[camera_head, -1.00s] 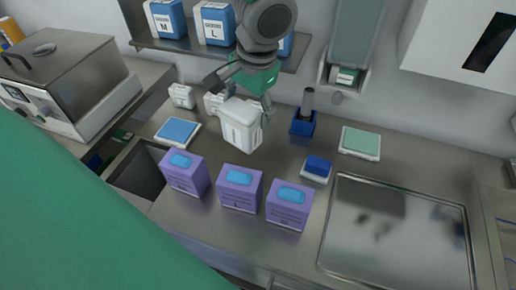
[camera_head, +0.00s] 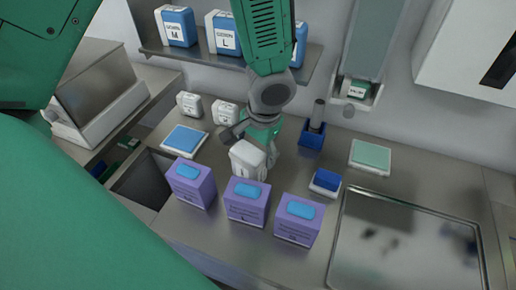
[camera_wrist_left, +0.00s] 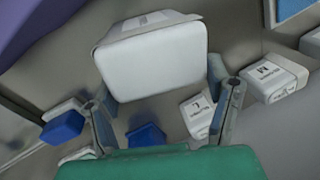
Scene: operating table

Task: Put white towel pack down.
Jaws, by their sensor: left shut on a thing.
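The white towel pack (camera_head: 247,161) is a white block held low over the steel counter, behind the middle purple box. My left gripper (camera_head: 252,144) comes from above and is shut on it. In the left wrist view, the pack (camera_wrist_left: 152,62) sits between the two fingers of my left gripper (camera_wrist_left: 162,88). I cannot tell whether its underside touches the counter. My right gripper is not in view.
Purple boxes (camera_head: 247,207) stand in a row in front. Two small white packs (camera_head: 190,104) and a blue-topped pack (camera_head: 185,139) are to the left. A blue holder (camera_head: 312,135) stands to the right. A steel tray (camera_head: 405,245) lies at the right.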

